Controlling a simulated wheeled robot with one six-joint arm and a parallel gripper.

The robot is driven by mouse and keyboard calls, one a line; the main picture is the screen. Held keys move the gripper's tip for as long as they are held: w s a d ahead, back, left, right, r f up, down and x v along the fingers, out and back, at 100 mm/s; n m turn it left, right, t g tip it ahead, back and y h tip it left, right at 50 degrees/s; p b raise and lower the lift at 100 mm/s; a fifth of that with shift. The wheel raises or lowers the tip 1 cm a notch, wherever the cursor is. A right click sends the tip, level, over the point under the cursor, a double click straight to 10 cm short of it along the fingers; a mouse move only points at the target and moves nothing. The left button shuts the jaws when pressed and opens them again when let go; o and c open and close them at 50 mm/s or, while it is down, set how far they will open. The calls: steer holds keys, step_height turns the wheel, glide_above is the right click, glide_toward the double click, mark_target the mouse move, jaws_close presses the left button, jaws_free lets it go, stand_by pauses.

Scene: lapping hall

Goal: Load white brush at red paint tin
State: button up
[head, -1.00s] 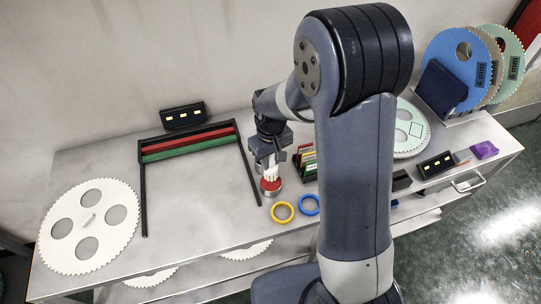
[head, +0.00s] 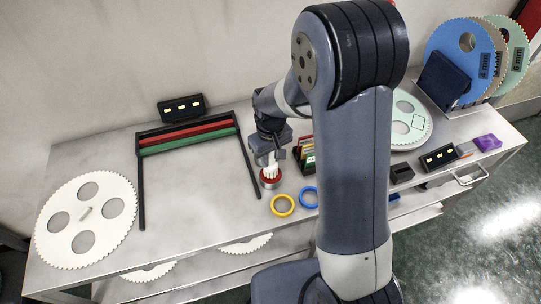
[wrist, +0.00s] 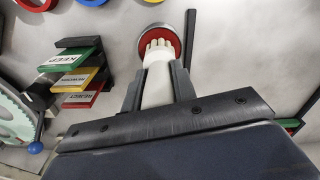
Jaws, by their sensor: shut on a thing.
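My gripper (head: 268,160) points down over the table, left of my upright arm link. In the wrist view my gripper (wrist: 158,85) is shut on the white brush (wrist: 158,72), one finger on each side of it. The brush's bristle end lies over the red face of the red paint tin (wrist: 150,28), a round tin with a silver rim. In the head view the brush (head: 270,171) reaches down to the red paint tin (head: 270,182). I cannot tell whether the bristles touch the paint.
A rack of coloured cards (head: 307,155) stands close behind. A black frame with red and green bars (head: 188,138) and a toothed white disc (head: 86,220) lie left.

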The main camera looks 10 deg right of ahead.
steer(key=shift+s+f+b, duration=0.1)
steer(key=shift+f+b, duration=0.4)
steer(key=shift+f, duration=0.05)
stand_by(1.4)
steer(key=shift+r+p, duration=2.55)
steer(key=shift+r, duration=1.05)
steer(key=shift+f, duration=0.1)
